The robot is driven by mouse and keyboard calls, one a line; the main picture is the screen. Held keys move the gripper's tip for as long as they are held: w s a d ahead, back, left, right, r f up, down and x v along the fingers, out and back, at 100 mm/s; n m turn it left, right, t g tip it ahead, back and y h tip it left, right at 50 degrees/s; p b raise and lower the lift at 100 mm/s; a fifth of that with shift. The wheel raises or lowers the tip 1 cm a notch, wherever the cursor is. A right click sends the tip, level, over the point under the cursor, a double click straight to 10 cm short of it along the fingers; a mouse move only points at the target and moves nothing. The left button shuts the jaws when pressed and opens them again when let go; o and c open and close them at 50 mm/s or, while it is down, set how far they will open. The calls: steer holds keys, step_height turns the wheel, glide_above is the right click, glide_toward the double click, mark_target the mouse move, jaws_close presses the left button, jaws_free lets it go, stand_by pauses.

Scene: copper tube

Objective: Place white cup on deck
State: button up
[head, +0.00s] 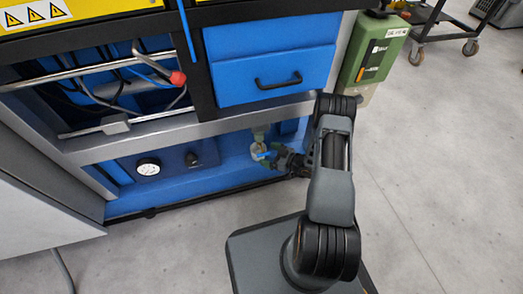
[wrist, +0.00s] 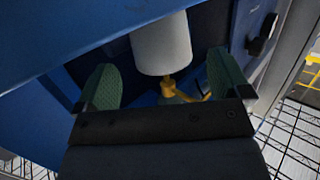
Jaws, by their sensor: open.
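The white cup (wrist: 162,45) is a plain pale cylinder in the upper middle of the wrist view, in front of a dark recess between blue panels. A yellow, brass-like fitting (wrist: 170,88) shows just below its lower edge. My gripper (wrist: 163,76) is open, with one green finger pad on each side of the cup and gaps between pads and cup. In the head view my gripper (head: 272,156) reaches into the low blue bay, with the cup (head: 257,151) small at its tip. I cannot tell which surface is the deck.
The blue bay (head: 225,172) has a round white gauge (head: 148,167) and a dark knob (head: 192,159) to the left. A blue drawer (head: 275,75) is above. A green box (head: 374,48) hangs at right.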

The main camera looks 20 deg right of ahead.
steer(key=p+v, duration=0.1)
steer(key=v, duration=0.5)
steer(key=shift+s+d, duration=0.15)
steer(key=shift+s, duration=0.1)
stand_by(0.3)
